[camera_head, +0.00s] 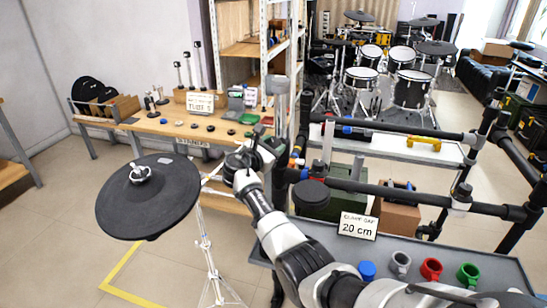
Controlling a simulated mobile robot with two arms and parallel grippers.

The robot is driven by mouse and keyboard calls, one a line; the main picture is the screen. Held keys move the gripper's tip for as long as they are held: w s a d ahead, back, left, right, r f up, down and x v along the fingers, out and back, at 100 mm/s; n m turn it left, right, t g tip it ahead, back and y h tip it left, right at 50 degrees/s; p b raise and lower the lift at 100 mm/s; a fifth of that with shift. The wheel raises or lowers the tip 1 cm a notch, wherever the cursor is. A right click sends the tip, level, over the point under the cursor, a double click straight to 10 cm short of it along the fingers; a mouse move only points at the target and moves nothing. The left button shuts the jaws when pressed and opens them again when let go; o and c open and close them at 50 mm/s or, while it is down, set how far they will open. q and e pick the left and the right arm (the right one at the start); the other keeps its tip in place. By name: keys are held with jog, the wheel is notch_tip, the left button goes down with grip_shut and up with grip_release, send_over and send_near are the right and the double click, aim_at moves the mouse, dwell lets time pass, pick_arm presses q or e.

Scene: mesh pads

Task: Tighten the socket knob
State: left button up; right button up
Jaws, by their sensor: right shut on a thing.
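My right arm reaches up from the lower right. Its gripper (268,148) is at the left end of the black rack, close to the upright grey post (278,105). The gripper is shut on a small dark part there, which looks like the socket knob. The fingers hide most of it, so its exact shape and how far it is turned cannot be told. My left gripper is not in view.
A black cymbal pad (150,200) on a stand is at the left of the arm. Black rack bars (400,195) cross to the right. A wooden bench (150,126) stands behind.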

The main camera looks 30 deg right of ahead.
jog(key=m+g+b, duration=0.2)
jog(key=m+b, duration=0.1)
jog(key=m+g+b, duration=0.3)
jog(key=m, duration=0.1)
jog(key=shift+w+f+y, duration=0.15)
jog(key=shift+w+y, duration=0.05)
jog(key=shift+y, duration=0.1)
jog(key=shift+r+m+g+y+b, duration=0.2)
jog(key=shift+m+g+y+b, duration=0.1)
jog(key=shift+m+g+b, duration=0.6)
jog(key=o, duration=0.9)
